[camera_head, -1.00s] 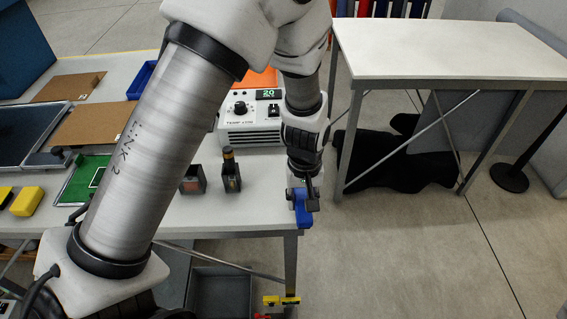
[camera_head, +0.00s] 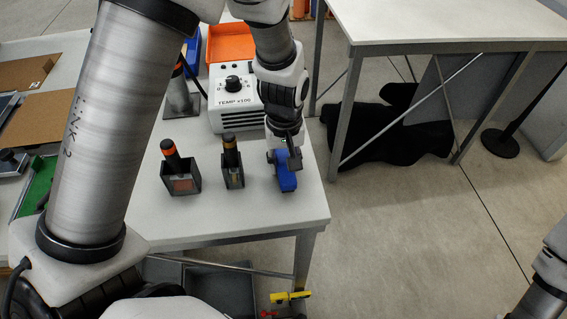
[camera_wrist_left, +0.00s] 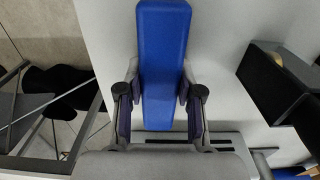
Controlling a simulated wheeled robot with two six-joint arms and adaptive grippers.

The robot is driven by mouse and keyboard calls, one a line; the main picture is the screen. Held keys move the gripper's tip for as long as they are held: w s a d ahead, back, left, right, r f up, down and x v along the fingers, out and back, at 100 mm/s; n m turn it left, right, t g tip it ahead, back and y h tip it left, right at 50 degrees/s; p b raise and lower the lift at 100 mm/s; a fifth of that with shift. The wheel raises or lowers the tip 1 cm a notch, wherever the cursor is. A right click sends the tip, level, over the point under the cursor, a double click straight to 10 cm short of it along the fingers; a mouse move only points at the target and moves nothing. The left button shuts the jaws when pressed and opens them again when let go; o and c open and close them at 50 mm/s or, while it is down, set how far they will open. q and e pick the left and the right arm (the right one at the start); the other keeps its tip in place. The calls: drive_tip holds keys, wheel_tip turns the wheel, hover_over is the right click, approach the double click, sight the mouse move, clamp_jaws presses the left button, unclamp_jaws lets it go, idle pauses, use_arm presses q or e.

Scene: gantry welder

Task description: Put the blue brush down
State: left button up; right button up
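The blue brush (camera_head: 286,178) is at the right end of the white worktable (camera_head: 225,212), near its right edge. My left gripper (camera_head: 284,152) is on it from above. In the left wrist view the brush (camera_wrist_left: 163,60) lies between the two dark fingers (camera_wrist_left: 160,100), which press on both its sides. The white tabletop lies behind it. I cannot tell whether the brush touches the tabletop. My right gripper is not in view; only part of my right arm shows at the lower right.
Two dark holders with upright handled tools, one (camera_head: 181,180) and another (camera_head: 233,172), stand left of the brush. A second white table (camera_head: 440,22) stands right, across a floor gap.

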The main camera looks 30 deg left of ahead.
sight(284, 161)
use_arm(q)
drive_tip(key=o, duration=0.4)
drive_tip(key=shift+s, duration=0.15)
drive_tip(key=shift+o, duration=0.2)
drive_tip(key=shift+s+d+r, duration=0.1)
drive_tip(key=shift+s+r, duration=0.1)
drive_tip(key=shift+w, duration=0.15)
wheel_tip(284, 161, up, 12)
drive_tip(key=shift+f, duration=0.1)
